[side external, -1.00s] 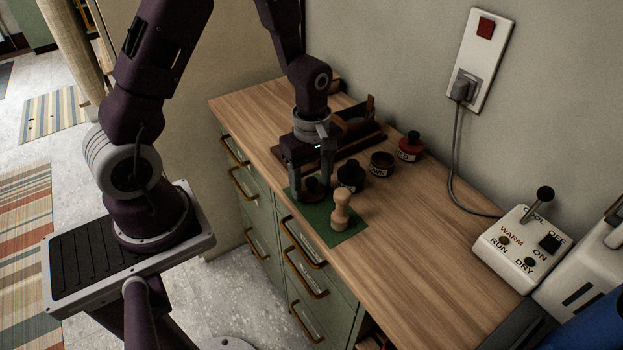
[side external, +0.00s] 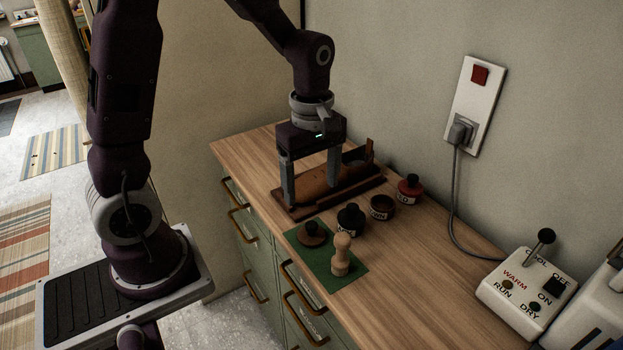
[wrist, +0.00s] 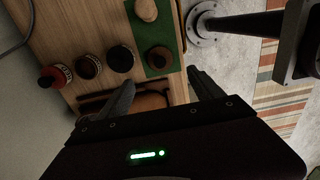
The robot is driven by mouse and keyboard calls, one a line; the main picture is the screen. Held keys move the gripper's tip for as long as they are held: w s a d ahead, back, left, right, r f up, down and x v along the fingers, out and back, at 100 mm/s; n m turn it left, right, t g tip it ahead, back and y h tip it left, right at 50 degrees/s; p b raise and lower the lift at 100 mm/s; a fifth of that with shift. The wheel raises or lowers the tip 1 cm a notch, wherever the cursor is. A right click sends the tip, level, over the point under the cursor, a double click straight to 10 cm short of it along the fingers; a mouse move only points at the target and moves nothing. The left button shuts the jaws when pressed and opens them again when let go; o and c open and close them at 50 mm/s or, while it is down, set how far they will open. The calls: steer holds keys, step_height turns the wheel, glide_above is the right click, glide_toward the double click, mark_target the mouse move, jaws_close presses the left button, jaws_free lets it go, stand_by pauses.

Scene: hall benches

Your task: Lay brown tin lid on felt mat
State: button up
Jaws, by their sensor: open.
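The brown tin lid (side external: 312,234), a round disc with a darker knob, lies on the green felt mat (side external: 319,261), near its far left part. In the wrist view the lid (wrist: 159,60) rests on the mat (wrist: 157,38) too, knob up. My gripper (side external: 310,195) is open and empty, above the bench and behind the lid, clear of it. In the wrist view the spread fingers (wrist: 162,84) show nothing between them but the scene below. The open brown tin (side external: 381,206) stands behind the mat without a lid.
A wooden peg figure (side external: 341,257) stands on the mat beside the lid. A black-lidded tin (side external: 351,220) and a red-lidded tin (side external: 410,190) stand near the brown one.

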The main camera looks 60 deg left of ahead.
steer(key=s+d+r+m+t, duration=0.4)
steer(key=s+r+m, duration=0.9)
steer(key=m, duration=0.5)
steer(key=shift+s+t, duration=0.8)
steer(key=shift+s, duration=0.3)
